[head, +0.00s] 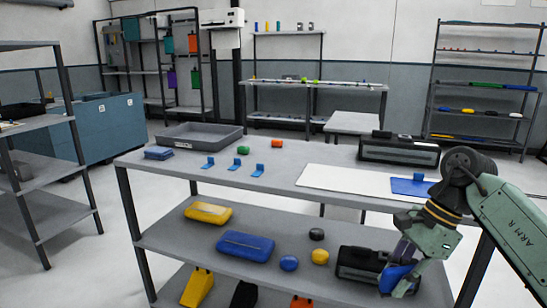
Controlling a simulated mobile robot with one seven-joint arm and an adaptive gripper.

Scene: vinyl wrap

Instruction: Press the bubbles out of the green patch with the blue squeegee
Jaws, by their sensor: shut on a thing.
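My gripper (408,268) hangs at the right, pointing down past the front edge of the table in this view. It is shut on a blue object, which looks like the blue squeegee (393,277); the fingers partly hide its shape. A white board (335,178) lies on the right part of the table. A blue patch (405,190) lies on its right end, with a small blue piece (419,177) standing at its back edge. My arm covers the area right of the patch. I see no green patch, and bubbles cannot be made out.
A black case (400,153) stands behind the board. The lower shelf (190,237) holds several items.

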